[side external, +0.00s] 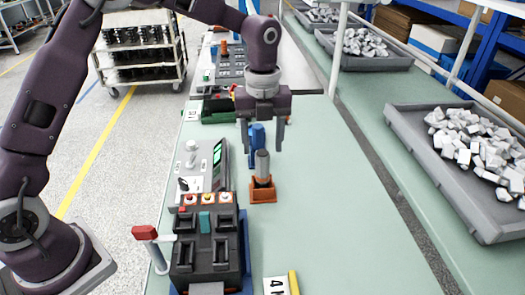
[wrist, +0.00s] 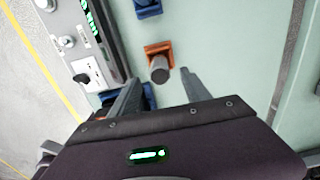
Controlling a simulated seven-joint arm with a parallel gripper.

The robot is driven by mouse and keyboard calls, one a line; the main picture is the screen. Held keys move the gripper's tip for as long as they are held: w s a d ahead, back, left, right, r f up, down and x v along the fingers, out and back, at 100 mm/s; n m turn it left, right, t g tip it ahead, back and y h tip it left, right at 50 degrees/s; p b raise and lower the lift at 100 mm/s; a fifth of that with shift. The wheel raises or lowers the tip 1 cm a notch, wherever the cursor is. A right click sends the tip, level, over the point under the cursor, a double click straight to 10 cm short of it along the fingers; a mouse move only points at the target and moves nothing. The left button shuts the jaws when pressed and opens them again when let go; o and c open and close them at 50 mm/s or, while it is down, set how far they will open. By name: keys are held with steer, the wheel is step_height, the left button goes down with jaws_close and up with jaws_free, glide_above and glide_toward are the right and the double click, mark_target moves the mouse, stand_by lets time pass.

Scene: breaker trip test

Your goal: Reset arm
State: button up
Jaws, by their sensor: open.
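My gripper (side external: 262,149) hangs open and empty above the bench, fingers pointing down. In the side view it is over a grey cylinder (side external: 262,163) standing in an orange square holder (side external: 263,191). The wrist view shows the cylinder (wrist: 159,72) and holder (wrist: 158,49) just beyond the open fingers (wrist: 163,82), with no visible contact. A blue part (side external: 257,140) stands behind the cylinder, partly overlapped by the gripper. The dark test fixture (side external: 207,255) has a red-handled lever (side external: 146,233) at its left.
A grey control panel (side external: 195,160) with a green screen stands left of the holder. Grey trays (side external: 490,232) of pale metal parts are at the right. A yellow-edged card (side external: 278,286) lies at the front. The bench (side external: 340,200) right of the holder is clear.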

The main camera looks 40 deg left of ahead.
steer(key=s+a+r+n+t, duration=0.3)
steer(key=s+a+r+n, duration=0.1)
steer(key=s+r+n, duration=1.05)
steer(key=s+a+f+n+t, duration=0.1)
steer(key=s+f+n+t, duration=0.1)
steer(key=s+n, duration=1)
steer(key=s, duration=0.2)
steer(key=shift+s+a+t, duration=0.3)
steer(key=shift+s+a, duration=0.05)
